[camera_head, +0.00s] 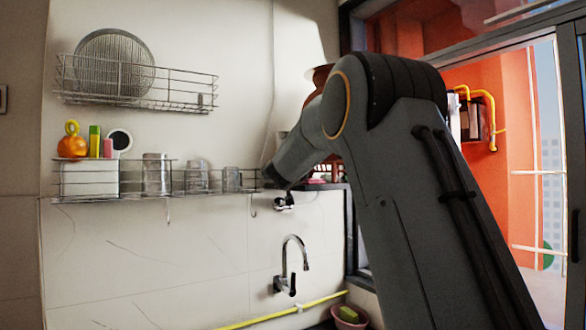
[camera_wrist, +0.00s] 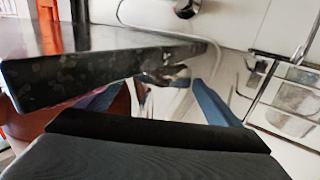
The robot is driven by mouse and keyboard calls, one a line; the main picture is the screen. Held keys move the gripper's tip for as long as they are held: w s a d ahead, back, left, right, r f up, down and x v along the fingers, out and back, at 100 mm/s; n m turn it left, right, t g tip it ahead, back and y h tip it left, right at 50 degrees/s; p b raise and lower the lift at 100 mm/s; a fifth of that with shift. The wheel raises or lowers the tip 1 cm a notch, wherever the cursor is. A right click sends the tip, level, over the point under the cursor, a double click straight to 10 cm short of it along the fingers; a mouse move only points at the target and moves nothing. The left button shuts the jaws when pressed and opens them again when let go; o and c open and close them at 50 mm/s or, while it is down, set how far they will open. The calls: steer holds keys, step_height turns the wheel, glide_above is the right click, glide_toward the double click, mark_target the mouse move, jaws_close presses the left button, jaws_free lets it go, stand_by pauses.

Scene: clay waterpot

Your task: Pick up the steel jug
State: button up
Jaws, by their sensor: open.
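Steel vessels stand on the lower wire rack in the head view: a larger ribbed one (camera_head: 154,173), a middle one (camera_head: 196,176) and a small one (camera_head: 232,179). I cannot tell for sure which of them is the jug. My gripper (camera_head: 268,177) is at the right end of this rack, to the right of the small vessel and apart from the larger one. Its fingertips are small and dark in the head view. In the wrist view a bluish finger (camera_wrist: 214,103) shows. The gripper is open, and I see nothing held in it.
The lower wire rack (camera_head: 130,197) hangs on the tiled wall, under an upper rack (camera_head: 180,88) with a round plate. A dark stone slab (camera_wrist: 90,65) fills the left of the wrist view, close by. A tap (camera_head: 290,265) is below, and a window is at right.

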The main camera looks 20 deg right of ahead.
steer(key=shift+w+d+r, duration=0.1)
steer(key=shift+r, duration=0.05)
steer(key=shift+w+p, duration=0.35)
steer(key=shift+w, duration=0.1)
steer(key=p+x, duration=0.2)
steer(key=x, duration=0.1)
steer(key=shift+w+d+r, duration=0.1)
steer(key=shift+w+d, duration=0.1)
steer(key=shift+w, duration=0.4)
steer(key=c, duration=0.9)
